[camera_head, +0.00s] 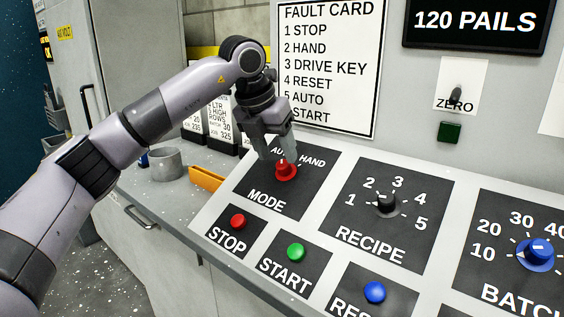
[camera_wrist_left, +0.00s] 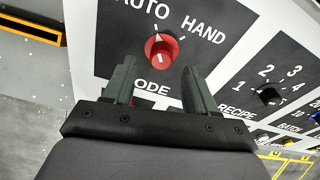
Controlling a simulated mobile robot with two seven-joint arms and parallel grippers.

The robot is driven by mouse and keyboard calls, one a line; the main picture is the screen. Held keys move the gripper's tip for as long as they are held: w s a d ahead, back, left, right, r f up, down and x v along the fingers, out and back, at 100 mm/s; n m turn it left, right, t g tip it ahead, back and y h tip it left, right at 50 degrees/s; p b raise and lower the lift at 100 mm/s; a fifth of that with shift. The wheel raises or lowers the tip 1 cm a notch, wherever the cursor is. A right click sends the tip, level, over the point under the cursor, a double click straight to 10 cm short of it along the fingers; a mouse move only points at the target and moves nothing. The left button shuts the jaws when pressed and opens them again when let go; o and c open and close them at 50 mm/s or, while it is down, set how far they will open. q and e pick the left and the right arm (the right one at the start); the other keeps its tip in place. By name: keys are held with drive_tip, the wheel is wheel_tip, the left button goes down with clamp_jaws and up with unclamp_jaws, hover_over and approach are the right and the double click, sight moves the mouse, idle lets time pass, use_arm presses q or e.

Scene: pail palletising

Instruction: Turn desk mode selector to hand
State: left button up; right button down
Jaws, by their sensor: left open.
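The red mode selector (camera_head: 286,171) sits on the black MODE plate (camera_head: 262,196) of the sloped desk panel. In the left wrist view the red selector (camera_wrist_left: 160,47) has a white pointer line that points up toward AUTO, left of the HAND label. My left gripper (camera_head: 277,152) is just above and behind the selector, fingers pointing down at it. In the left wrist view its two fingers (camera_wrist_left: 158,85) are spread apart, with the selector beyond their tips. The gripper looks empty. My right gripper is not in view.
Close by are the red STOP button (camera_head: 238,222), green START button (camera_head: 296,252), blue button (camera_head: 375,292) and black RECIPE knob (camera_head: 386,203). A blue BATCH knob (camera_head: 538,252) is at right. A grey cup (camera_head: 166,163) and orange object (camera_head: 206,179) lie left of the panel.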

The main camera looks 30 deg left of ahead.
sight(282, 164)
use_arm(q)
drive_tip(key=shift+x, duration=1.85)
drive_tip(key=shift+c, duration=0.3)
clamp_jaws()
drive_tip(key=c, duration=1)
unclamp_jaws()
